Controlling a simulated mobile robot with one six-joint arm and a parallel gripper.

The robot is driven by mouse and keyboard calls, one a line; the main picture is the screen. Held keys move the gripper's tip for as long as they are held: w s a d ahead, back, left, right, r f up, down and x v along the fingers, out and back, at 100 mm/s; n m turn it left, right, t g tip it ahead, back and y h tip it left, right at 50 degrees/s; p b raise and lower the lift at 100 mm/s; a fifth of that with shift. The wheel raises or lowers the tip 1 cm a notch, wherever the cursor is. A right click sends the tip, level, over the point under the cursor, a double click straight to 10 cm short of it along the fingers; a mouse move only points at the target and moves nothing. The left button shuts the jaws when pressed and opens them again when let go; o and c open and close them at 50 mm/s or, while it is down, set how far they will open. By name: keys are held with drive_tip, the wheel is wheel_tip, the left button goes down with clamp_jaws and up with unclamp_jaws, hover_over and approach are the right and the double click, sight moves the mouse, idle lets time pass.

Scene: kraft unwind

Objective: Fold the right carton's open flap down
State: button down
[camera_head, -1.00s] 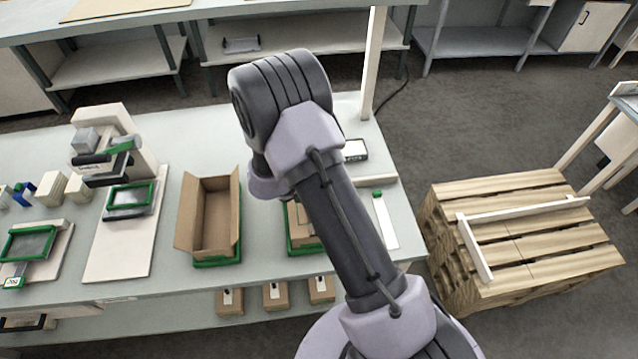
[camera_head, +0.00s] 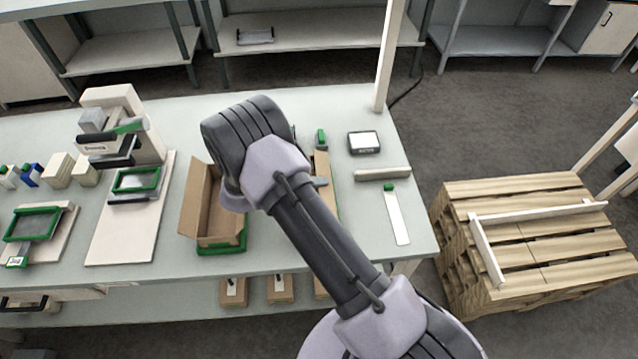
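The right carton (camera_head: 325,172) stands on the bench, mostly hidden behind my arm. Only a narrow brown strip of its right side shows; I cannot tell how its flap stands. My gripper is hidden behind my own arm, so its fingers and its distance from the flap do not show. A second brown carton (camera_head: 200,205) stands open to the left, on a green base, with its side flaps spread and its inside visible.
A scale-like device (camera_head: 364,142), a pale bar (camera_head: 382,174) and a green-ended white strip (camera_head: 397,217) lie right of the right carton. A white post (camera_head: 388,55) rises at the bench's back right. A wooden pallet (camera_head: 535,240) stands on the floor at right.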

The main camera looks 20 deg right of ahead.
idle(0.3)
drive_tip(key=c, duration=1.6)
unclamp_jaws()
drive_tip(key=shift+d, duration=0.1)
drive_tip(key=shift+c, duration=0.2)
drive_tip(key=shift+r, duration=0.1)
